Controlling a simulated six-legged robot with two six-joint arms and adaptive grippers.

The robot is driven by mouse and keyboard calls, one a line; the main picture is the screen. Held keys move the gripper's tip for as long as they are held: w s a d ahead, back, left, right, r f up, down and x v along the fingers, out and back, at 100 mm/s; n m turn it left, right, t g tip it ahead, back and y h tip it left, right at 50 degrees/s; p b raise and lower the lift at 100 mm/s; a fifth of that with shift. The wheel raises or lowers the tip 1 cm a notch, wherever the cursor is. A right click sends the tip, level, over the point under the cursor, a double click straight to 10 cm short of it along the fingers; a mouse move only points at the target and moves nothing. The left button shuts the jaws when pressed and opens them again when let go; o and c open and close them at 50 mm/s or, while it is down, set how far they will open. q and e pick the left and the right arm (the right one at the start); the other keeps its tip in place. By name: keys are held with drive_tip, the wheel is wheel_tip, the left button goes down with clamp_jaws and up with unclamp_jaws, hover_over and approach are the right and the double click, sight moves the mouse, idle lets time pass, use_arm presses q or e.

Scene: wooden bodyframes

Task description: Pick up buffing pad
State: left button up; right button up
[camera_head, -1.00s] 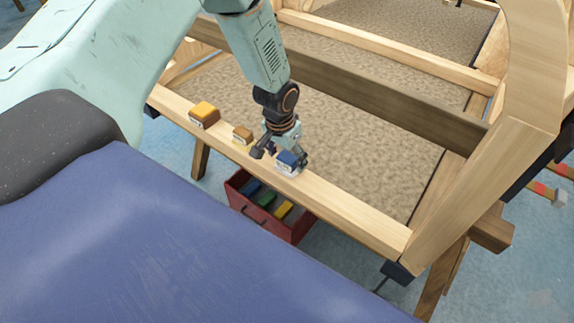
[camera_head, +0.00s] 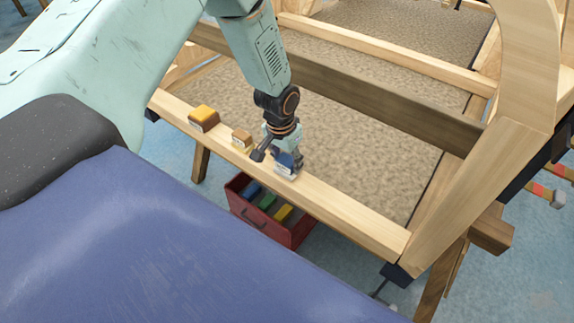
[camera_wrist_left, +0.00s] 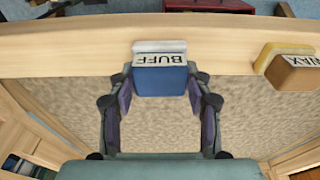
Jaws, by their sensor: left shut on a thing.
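The buffing pad (camera_head: 286,164) is a small blue block with a white base and a label. It sits on the front wooden beam in the head view. In the left wrist view the pad (camera_wrist_left: 160,76) shows the word BUFF and stands between the two fingers. My left gripper (camera_head: 283,160) is at the pad, and its fingers (camera_wrist_left: 160,88) are shut on the pad's sides. The pad's underside is hidden, so I cannot tell whether it still touches the beam. My right gripper is in neither view.
A tan block (camera_head: 242,138), labelled WAX in the wrist view (camera_wrist_left: 296,70), and an orange-brown block (camera_head: 203,117) sit on the same beam (camera_head: 345,207) to the left. A red crate (camera_head: 298,232) with coloured items stands below. The wooden frame rises at right.

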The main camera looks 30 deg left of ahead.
sight(287, 158)
use_arm(q)
drive_tip(key=shift+a, duration=0.2)
wheel_tip(287, 158, up, 9)
drive_tip(key=shift+r+p, duration=0.15)
drive_tip(key=shift+p, duration=0.85)
drive_tip(key=shift+d+r, duration=0.1)
drive_tip(key=shift+r, duration=0.2)
